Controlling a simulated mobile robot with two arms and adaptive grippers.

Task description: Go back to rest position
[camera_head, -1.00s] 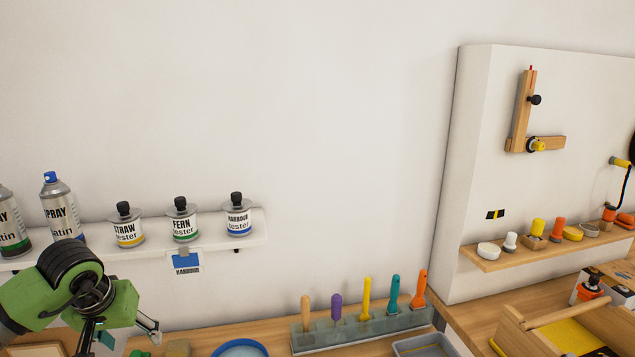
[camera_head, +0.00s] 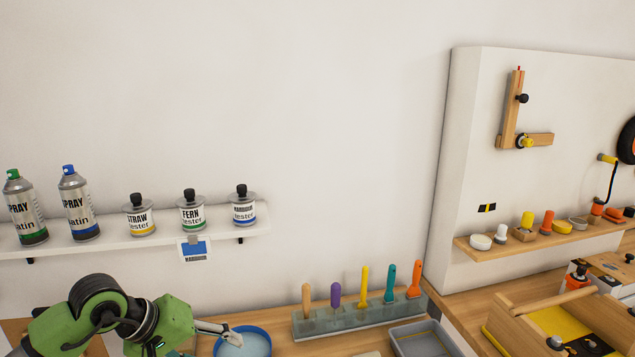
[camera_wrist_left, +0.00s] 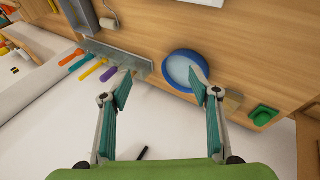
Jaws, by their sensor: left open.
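My left gripper (camera_wrist_left: 160,92) is open and empty in the left wrist view, its two teal-padded fingers spread wide above the wooden bench. A blue round dish (camera_wrist_left: 184,72) with a pale inside lies beyond and between the fingertips. In the head view my green left arm comes in at the lower left, and one finger reaches beside the blue dish (camera_head: 243,342); whether it touches cannot be told. My right gripper is in neither view.
A rack (camera_head: 361,318) of several coloured-handled tools stands right of the dish, with a grey tray (camera_head: 420,340) beside it. A wall shelf (camera_head: 120,243) holds spray cans and tester jars. A wooden box (camera_head: 560,318) sits at the lower right.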

